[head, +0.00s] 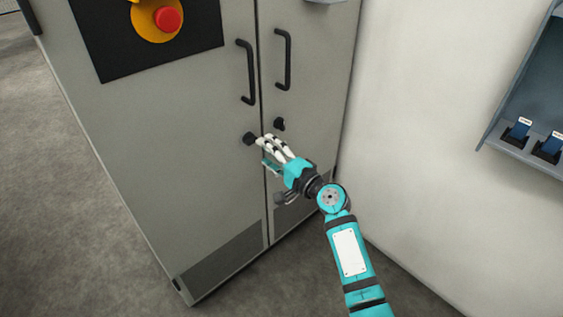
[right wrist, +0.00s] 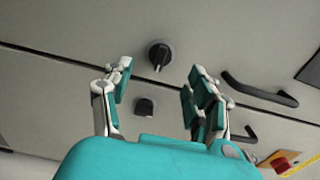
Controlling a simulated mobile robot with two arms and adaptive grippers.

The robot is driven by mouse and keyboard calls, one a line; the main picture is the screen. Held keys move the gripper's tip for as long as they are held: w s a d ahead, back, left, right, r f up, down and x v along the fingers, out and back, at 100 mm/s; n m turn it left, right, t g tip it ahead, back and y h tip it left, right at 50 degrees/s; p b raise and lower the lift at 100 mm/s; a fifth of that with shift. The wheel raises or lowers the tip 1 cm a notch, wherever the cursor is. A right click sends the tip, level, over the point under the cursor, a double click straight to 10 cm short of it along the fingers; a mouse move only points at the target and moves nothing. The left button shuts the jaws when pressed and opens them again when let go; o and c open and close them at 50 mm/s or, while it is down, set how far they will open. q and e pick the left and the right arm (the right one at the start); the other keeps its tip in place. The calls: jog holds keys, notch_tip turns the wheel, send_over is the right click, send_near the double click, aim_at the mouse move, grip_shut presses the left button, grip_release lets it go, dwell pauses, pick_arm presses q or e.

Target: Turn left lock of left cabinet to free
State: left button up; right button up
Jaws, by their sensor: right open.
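The left cabinet (head: 180,130) is grey with two doors. Its left lock (head: 250,139) is a black knob beside the door seam, below the left handle; it also shows in the right wrist view (right wrist: 160,57). The right lock (head: 279,123) is a similar knob on the right door, lower in the right wrist view (right wrist: 145,106). My right gripper (head: 266,146) is open and empty, close to the left lock. In the right wrist view the lock is ahead, between the lines of the spread fingers (right wrist: 157,88); contact cannot be told. My left gripper is not in view.
Two black vertical handles, left (head: 246,72) and right (head: 283,60), are above the locks. A red emergency button (head: 168,19) is on the left door's black panel. A pale wall (head: 430,130) stands right of the cabinet, with a blue-grey shelf (head: 525,155). Floor at left is clear.

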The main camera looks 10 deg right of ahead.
jog(key=v, duration=0.6)
jog(key=shift+f, duration=0.1)
